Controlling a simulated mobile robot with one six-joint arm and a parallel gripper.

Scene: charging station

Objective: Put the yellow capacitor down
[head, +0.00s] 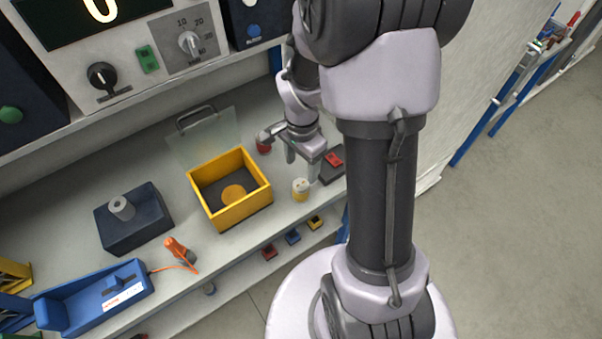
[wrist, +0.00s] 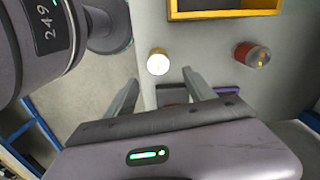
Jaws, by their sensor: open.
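The yellow capacitor (head: 300,190), a small cylinder with a pale top, stands upright on the grey bench (head: 290,218) near its front edge. In the wrist view its round pale top (wrist: 158,64) shows just beyond the fingertips, between their lines. My gripper (head: 303,169) is open and empty, just beside the capacitor. Its two spread fingers also show in the wrist view (wrist: 160,80), with nothing between them. Whether a finger touches the capacitor I cannot tell.
A yellow open box (head: 246,214) with a raised clear lid (head: 206,136) stands to the left. A red capacitor (head: 263,143) is behind my gripper. A dark block with a red switch (head: 333,160) is close on the right. A dark blue block (head: 136,226) stands farther left.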

